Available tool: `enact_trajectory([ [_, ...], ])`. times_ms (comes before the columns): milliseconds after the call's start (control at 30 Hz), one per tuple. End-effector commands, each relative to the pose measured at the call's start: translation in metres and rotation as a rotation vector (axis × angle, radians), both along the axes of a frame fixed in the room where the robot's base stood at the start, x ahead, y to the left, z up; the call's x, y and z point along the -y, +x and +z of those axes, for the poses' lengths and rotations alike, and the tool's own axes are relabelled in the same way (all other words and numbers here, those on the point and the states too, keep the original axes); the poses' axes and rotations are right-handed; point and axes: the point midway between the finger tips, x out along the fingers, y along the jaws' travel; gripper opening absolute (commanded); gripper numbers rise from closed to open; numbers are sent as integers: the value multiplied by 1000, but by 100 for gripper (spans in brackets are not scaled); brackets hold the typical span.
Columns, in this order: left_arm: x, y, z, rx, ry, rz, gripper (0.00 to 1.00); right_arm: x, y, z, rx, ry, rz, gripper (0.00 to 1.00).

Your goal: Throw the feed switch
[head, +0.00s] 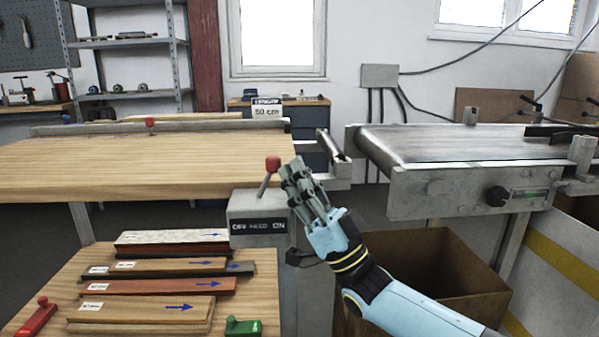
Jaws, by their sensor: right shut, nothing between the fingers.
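The feed switch is a grey box (243,208) on a post, with a label strip that reads OFF, FEED and ON. Its lever has a red knob (272,163) and leans to the right, toward the ON side. My right gripper (290,166) is shut and empty. Its fingertips are just right of the lever, at about the knob's height. I cannot tell whether they touch it. My left gripper is not in view.
A wooden infeed table (120,165) stands at left and a grey conveyor (450,148) at right. A lower table (60,280) holds stacked boards (165,286) with blue arrows. An open cardboard box (440,255) stands below the conveyor, behind my right arm.

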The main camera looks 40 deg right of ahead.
Motion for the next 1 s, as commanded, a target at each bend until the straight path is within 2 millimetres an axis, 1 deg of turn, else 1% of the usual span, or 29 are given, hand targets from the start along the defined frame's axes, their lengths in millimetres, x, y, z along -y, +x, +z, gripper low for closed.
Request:
enact_trajectory([
  [167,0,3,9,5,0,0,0,-2,1,6,-21,-37,0,0],
  [367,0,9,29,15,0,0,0,-6,4,16,-73,-126,0,0],
  [533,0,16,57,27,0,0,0,-14,9,27,-148,-249,0,0],
  [700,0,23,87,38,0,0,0,-23,14,33,-231,-382,-1,0],
  [900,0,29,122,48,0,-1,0,-33,21,38,-315,-519,-1,0],
  [1000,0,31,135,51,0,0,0,-37,23,37,-349,-570,-1,0],
])
